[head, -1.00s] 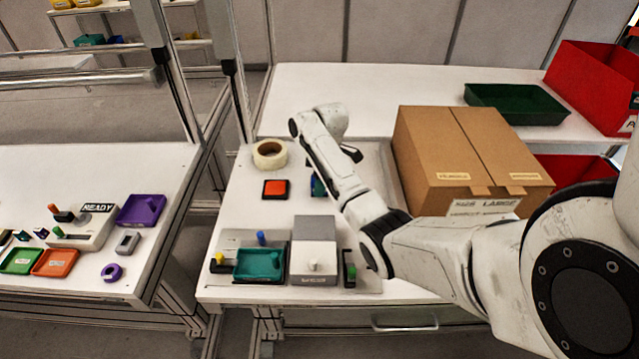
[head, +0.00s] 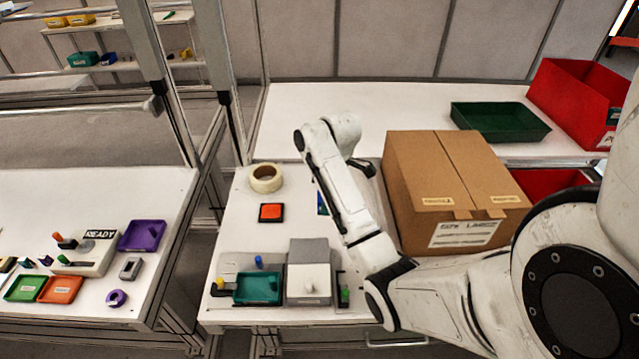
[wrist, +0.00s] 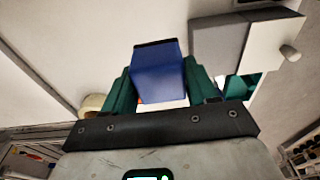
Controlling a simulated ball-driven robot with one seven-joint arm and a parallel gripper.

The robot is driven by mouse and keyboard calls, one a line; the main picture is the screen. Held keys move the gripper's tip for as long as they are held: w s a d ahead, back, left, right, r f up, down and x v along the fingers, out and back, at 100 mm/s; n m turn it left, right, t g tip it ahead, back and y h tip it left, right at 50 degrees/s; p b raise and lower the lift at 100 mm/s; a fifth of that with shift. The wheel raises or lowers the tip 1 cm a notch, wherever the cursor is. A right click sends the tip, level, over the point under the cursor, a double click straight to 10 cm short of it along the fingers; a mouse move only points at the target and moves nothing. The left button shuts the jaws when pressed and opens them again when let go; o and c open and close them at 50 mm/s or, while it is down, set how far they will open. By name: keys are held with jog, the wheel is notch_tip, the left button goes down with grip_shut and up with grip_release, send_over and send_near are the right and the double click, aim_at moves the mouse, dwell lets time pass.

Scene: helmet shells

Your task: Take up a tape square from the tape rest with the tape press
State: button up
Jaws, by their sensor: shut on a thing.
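My gripper (wrist: 163,95) is shut on a blue block-shaped tool with a dark edge, which I take to be the tape press (wrist: 160,75); its green fingers are on both sides of it. In the head view my arm hides most of the gripper, and only a sliver of blue and green shows. A dark square pad with an orange-red top (head: 271,212), perhaps the tape rest with its tape, lies on the table left of my gripper. A bit of orange shows beneath the press in the wrist view. I cannot tell any contact.
A cream tape roll (head: 265,178) lies behind the pad. A grey and white block-like unit (head: 309,275) and a teal tray (head: 258,288) stand at the front. A cardboard box (head: 450,185) stands close on the right of my arm. White table is bare around the pad.

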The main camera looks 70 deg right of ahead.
jog(key=s+a+r+p, duration=0.2)
jog(key=s+a+p, duration=0.1)
jog(key=s, duration=0.1)
jog(key=shift+a+r, duration=0.25)
jog(key=shift+a, duration=0.1)
jog(key=shift+s, duration=0.1)
dwell(0.3)
